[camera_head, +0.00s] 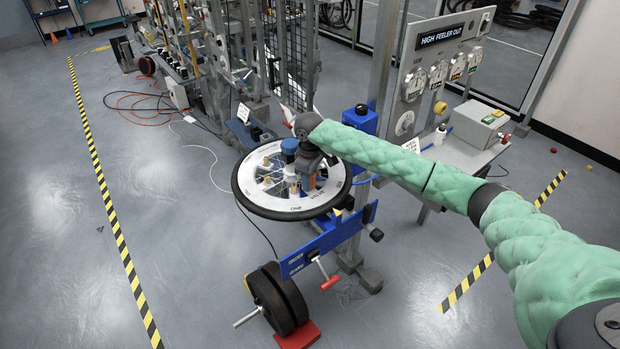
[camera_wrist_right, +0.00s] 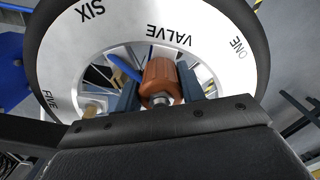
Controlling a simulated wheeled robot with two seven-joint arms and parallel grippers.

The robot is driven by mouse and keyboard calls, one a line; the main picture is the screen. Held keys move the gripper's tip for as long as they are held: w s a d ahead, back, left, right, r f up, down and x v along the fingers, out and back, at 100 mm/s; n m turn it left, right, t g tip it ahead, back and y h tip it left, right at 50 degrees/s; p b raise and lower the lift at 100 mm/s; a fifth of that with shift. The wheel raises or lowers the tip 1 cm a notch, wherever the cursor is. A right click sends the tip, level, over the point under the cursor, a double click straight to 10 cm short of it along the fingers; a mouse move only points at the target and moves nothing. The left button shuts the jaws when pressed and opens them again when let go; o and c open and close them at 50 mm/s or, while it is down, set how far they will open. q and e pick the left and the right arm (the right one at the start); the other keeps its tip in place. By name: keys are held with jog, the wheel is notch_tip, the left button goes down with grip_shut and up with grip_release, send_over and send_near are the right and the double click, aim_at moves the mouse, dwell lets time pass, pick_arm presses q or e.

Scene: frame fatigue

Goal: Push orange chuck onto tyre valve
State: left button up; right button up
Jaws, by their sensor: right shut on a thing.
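The orange chuck (camera_wrist_right: 160,80) is between the fingers of my right gripper (camera_wrist_right: 160,95) in the right wrist view, with a metal collar at its near end. The gripper is shut on it. In the head view the chuck (camera_head: 311,183) shows below my right gripper (camera_head: 312,170), over the wheel's right side. The wheel (camera_head: 262,205) lies flat with a dark tyre and a white labelled ring. The word VALVE on the ring (camera_wrist_right: 205,55) is beside the chuck. The tyre valve itself is hidden, so I cannot tell whether the chuck touches it. My left gripper is out of view.
A blue stand (camera_head: 325,241) supports the wheel. Dark weight discs (camera_head: 278,297) and a red block (camera_head: 298,337) are below. A gauge panel (camera_head: 437,60) and a bench with a grey box (camera_head: 478,121) stand at right.

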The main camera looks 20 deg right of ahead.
jog(key=o, duration=0.9)
jog(key=shift+o, duration=0.2)
jog(key=shift+w+r+b, duration=0.1)
jog(key=shift+r+b, duration=0.45)
jog(key=shift+b, duration=0.05)
jog(key=shift+r+b, duration=0.4)
jog(key=shift+r, duration=0.25)
notch_tip(320, 180, up, 4)
jog(key=shift+r+b, duration=0.15)
jog(key=shift+b, duration=0.7)
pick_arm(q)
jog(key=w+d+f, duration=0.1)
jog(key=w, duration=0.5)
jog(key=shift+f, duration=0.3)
pick_arm(e)
jog(key=shift+r, duration=0.5)
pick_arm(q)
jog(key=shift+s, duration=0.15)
pick_arm(e)
jog(key=shift+f, duration=0.1)
